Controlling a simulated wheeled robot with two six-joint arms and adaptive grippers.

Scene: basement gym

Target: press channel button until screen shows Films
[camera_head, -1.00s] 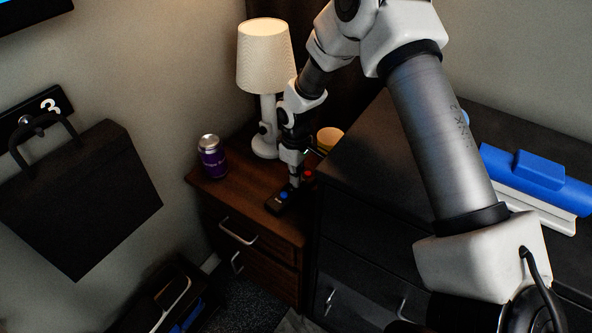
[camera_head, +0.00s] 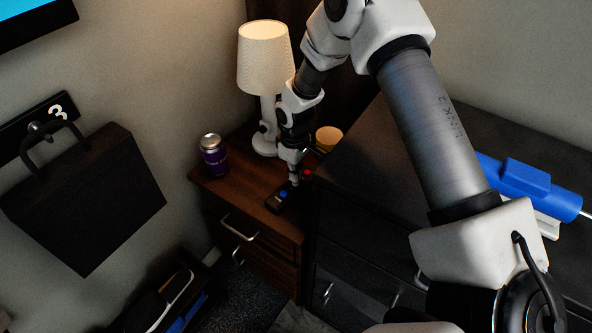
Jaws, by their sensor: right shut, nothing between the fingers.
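A dark remote-like box (camera_head: 277,203) with a blue button (camera_head: 283,194) and a red button (camera_head: 308,172) lies on the brown wooden nightstand (camera_head: 240,190). My right gripper (camera_head: 294,183) is shut and empty, pointing down at the box between the two buttons. It hides the middle of the box, and I cannot tell whether it touches a button. The screen (camera_head: 30,18) shows at the top left, only its lower corner, lit plain blue with no readable text. My left gripper is not in view.
A white lamp (camera_head: 265,60), a purple can (camera_head: 213,157) and a yellow cup (camera_head: 328,137) stand on the nightstand near my right arm. A dark dresser (camera_head: 360,170) stands to the right, with a blue object (camera_head: 520,178) on top. A black bag (camera_head: 85,200) hangs at left.

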